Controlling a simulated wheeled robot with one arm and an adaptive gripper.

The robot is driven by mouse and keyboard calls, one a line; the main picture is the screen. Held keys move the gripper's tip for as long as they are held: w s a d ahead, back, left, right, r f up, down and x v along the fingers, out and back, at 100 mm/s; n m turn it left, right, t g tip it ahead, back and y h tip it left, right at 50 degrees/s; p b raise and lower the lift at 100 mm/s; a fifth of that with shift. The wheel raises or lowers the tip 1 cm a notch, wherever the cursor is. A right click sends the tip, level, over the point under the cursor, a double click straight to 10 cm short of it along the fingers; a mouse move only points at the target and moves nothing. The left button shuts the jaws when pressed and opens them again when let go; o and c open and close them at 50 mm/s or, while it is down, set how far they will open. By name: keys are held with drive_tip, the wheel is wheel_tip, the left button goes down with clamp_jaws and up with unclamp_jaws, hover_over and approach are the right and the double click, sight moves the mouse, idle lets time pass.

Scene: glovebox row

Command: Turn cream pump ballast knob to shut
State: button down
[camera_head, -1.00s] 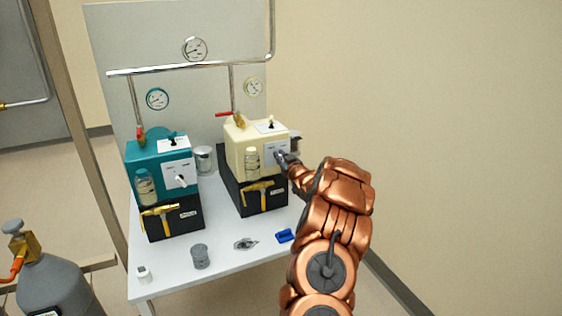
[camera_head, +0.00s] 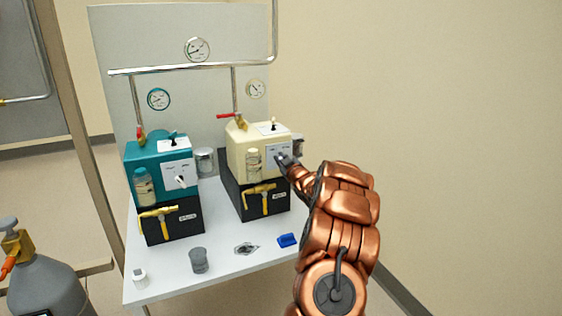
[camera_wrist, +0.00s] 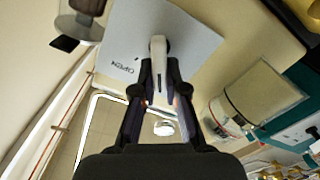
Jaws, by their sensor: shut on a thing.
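The cream pump (camera_head: 245,150) stands on a black base on the right half of the white table. Its white front plate (camera_head: 275,151) carries the ballast knob, which my gripper (camera_head: 284,160) mostly hides in the head view. In the wrist view, the pale knob (camera_wrist: 158,46) stands up from the plate (camera_wrist: 190,35), and my gripper (camera_wrist: 160,68) is shut on it from both sides. The word OPEN shows on the plate left of the knob. The other markings are hidden or too small to read.
The teal pump (camera_head: 150,157) with its own white knob stands to the left. A glass jar (camera_wrist: 262,95) on the cream pump's front is close to my gripper. A grey cup (camera_head: 199,260) and a blue object (camera_head: 287,240) lie near the table's front.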

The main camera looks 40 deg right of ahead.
drive_tip(key=c, duration=1.2)
unclamp_jaws()
drive_tip(key=v, duration=1.2)
